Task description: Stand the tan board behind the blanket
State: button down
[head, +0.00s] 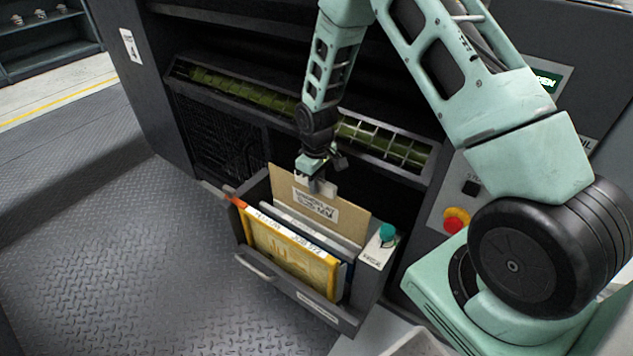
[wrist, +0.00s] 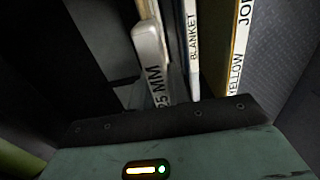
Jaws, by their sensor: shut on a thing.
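The tan board (head: 345,222), with a white label on its face, rises upright at the back of the pulled-out drawer. My gripper (head: 318,187) is shut on its top edge. The board's lower part is hidden behind the other boards, so I cannot tell whether it touches the drawer floor. The blanket (wrist: 193,50) shows as a thin white edge lettered BLANKET in the wrist view, between the yellow board and the held board. In the head view, pale edges stand just in front of the tan board.
A yellow-framed board (head: 290,262) stands at the drawer's front; its lettered edge (wrist: 236,55) shows in the wrist view. The drawer (head: 335,322) has a teal knob (head: 388,233) on its right side. A red button (head: 454,222) is on the machine. Open floor lies left.

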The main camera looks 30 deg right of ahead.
jog(key=shift+f+b, duration=2.8)
jog(key=shift+f, duration=2.7)
jog(key=c, duration=1.3)
grip_release()
jog(key=shift+o, duration=0.2)
notch_tip(320, 180, up, 17)
jog(key=p, duration=0.5)
jog(key=shift+r, duration=0.2)
jog(key=shift+r, duration=0.1)
